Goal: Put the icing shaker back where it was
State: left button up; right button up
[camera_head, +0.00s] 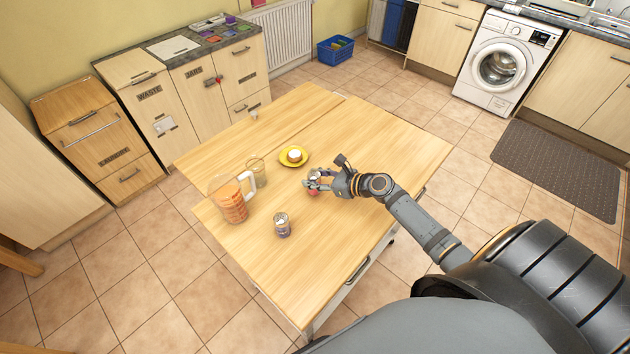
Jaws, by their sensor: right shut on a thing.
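My right gripper (318,182) reaches in from the right over the wooden table and is shut on a small shaker, which I take to be the icing shaker (314,191). Its pale top and reddish lower part show between the fingers; the rest is hidden. I cannot tell whether its base touches the table. A second small shaker (282,225), with a silvery top and a dark purplish label, stands upright to the lower left, apart from the gripper. My left gripper is not in view.
The table (310,265) also holds a yellow plate (284,160) with a small cake (294,155), a clear glass (257,170), a jug of orange drink (232,205) and a tiny white item (253,115). The table's front and right parts are clear.

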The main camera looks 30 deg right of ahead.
jog(key=shift+w+f, duration=0.1)
jog(key=shift+f, duration=0.5)
jog(key=shift+f, duration=0.1)
jog(key=o, duration=1.2)
jog(key=shift+o, duration=0.2)
